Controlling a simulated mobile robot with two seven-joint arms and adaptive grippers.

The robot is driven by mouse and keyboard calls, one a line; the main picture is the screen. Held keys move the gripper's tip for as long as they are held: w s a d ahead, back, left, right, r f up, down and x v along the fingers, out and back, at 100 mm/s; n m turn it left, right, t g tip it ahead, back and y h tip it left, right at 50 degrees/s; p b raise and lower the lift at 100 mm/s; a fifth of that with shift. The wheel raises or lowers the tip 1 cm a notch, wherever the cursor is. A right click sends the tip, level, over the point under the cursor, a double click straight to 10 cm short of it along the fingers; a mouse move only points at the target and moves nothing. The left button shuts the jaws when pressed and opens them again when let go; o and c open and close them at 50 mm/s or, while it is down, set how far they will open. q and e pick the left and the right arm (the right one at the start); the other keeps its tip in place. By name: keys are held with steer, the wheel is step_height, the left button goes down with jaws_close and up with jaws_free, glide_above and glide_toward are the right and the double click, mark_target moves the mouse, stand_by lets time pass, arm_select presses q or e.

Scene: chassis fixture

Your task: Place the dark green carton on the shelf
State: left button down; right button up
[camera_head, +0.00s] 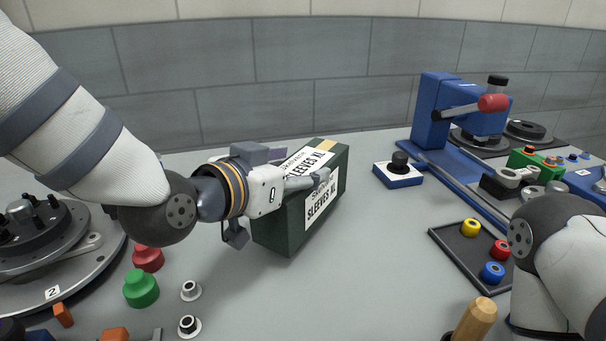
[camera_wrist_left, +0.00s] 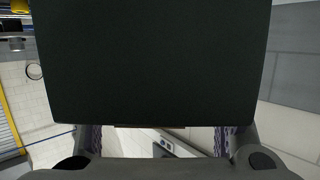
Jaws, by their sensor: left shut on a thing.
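The dark green carton (camera_head: 296,221), with white "SLEEVES XL" labels and a tan strip on top, is near the middle of the head view. My left gripper (camera_head: 298,169) is shut on it near its top, with one finger lying across the labelled side. In the left wrist view the carton (camera_wrist_left: 155,60) fills most of the picture as a dark face in front of the fingers. Its lower edge is close to the tabletop; I cannot tell whether they touch. No shelf can be made out. My right arm shows at the right edge, but its gripper does not.
A round black fixture (camera_head: 35,245) stands at the left, near red (camera_head: 148,258) and green (camera_head: 141,289) knobs. At the right are a blue press (camera_head: 433,112), a button box (camera_head: 398,174) and a tray (camera_head: 463,252) of coloured pieces. A wooden handle (camera_head: 475,321) stands in front.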

arm_select(q)
steer(key=f, duration=0.1)
steer(key=s+f, duration=0.1)
steer(key=shift+s+f, duration=0.1)
steer(key=shift+f, duration=0.25)
steer(key=shift+s+a+r, duration=0.15)
steer(key=shift+s+r, duration=0.1)
steer(key=shift+w, duration=0.25)
steer(key=c, duration=0.8)
jaws_free()
steer(key=shift+w+f, duration=0.15)
steer(key=shift+w, duration=0.05)
steer(key=shift+c, duration=0.2)
steer(key=o, duration=0.3)
steer(key=shift+o, duration=0.2)
steer(key=shift+s, duration=0.15)
arm_select(e)
steer(key=s, duration=0.1)
steer(key=s+f, duration=0.1)
steer(key=s, duration=0.1)
steer(key=shift+f+g, duration=0.15)
steer(key=shift+g, duration=0.15)
